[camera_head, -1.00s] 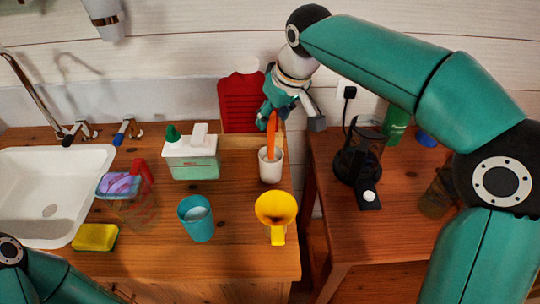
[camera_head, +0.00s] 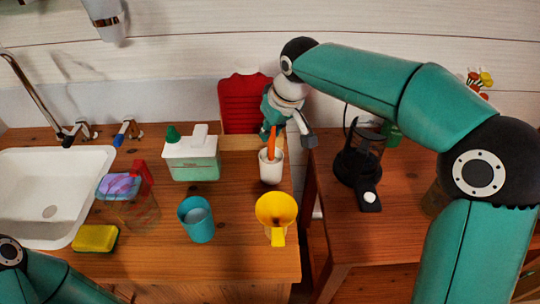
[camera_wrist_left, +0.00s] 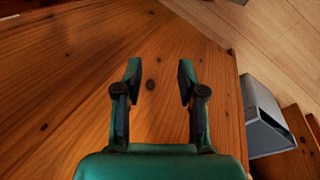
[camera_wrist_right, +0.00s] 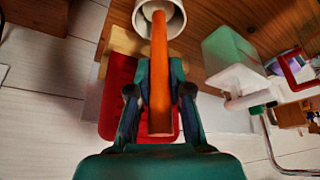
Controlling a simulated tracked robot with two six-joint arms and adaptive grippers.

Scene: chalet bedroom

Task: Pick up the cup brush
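The cup brush stands in a white cup (camera_head: 271,170) on the wooden counter. Its orange handle (camera_head: 272,141) points up, and the brush head is hidden in the cup. My right gripper (camera_head: 268,132) is at the top of the handle. In the right wrist view the orange handle (camera_wrist_right: 160,90) lies between the fingers of my right gripper (camera_wrist_right: 159,72), which are drawn in close against both its sides. My left gripper (camera_wrist_left: 159,80) is open and empty above bare wood.
A red board (camera_head: 245,103) stands behind the cup. A white-green box (camera_head: 191,160), a teal cup (camera_head: 197,222) and a yellow funnel-like cup (camera_head: 277,212) stand close by. A coffee maker (camera_head: 358,160) is on the right table, across a gap.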

